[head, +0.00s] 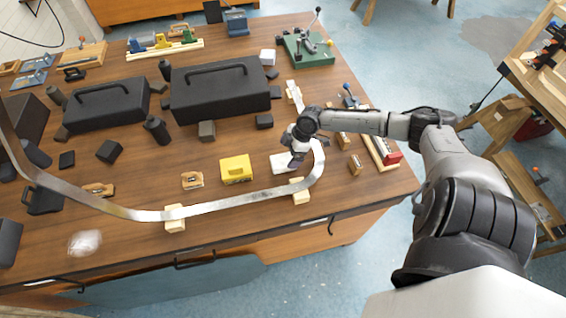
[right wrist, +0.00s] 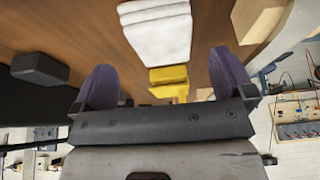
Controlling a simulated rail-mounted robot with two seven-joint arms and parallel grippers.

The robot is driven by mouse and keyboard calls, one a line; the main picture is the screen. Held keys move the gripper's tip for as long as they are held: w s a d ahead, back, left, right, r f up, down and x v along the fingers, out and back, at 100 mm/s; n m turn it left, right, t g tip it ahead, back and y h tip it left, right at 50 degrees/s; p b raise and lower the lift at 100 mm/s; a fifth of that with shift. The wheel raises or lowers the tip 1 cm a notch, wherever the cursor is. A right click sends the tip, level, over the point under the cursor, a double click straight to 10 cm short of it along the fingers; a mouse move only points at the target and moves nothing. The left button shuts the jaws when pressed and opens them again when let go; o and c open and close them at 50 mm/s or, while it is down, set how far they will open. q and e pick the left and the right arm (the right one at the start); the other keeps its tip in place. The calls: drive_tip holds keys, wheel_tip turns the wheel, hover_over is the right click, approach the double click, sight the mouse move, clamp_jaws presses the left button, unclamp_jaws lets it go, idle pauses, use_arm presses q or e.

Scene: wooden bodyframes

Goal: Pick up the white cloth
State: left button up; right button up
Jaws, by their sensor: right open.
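The white cloth (head: 281,164) lies folded on the wooden table, inside the curve of a metal strip. In the right wrist view the folded white cloth (right wrist: 158,32) shows as a layered stack ahead of the fingers. My right gripper (head: 294,161) is above the cloth's right side and hides part of it. In the right wrist view my right gripper (right wrist: 165,80) has its two purple-grey fingers wide apart, with nothing held between them. My left gripper is not in view.
A long curved metal strip (head: 232,205) bends around the cloth, resting on wooden blocks (head: 300,192). A yellow box (head: 236,169) stands left of the cloth. Black toolboxes (head: 220,90) are farther back. A crumpled pale item (head: 84,242) lies at the front left.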

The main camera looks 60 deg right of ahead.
sight(283, 160)
drive_tip(key=x, duration=0.4)
drive_tip(key=shift+w+a+r, duration=0.15)
drive_tip(key=shift+w+a, duration=0.05)
drive_tip(key=shift+w+a+f, duration=0.15)
drive_tip(key=shift+f, duration=0.5)
drive_tip(key=shift+f, duration=0.15)
drive_tip(key=shift+c, duration=0.3)
drive_tip(key=c, duration=0.9)
drive_tip(key=shift+o, duration=0.2)
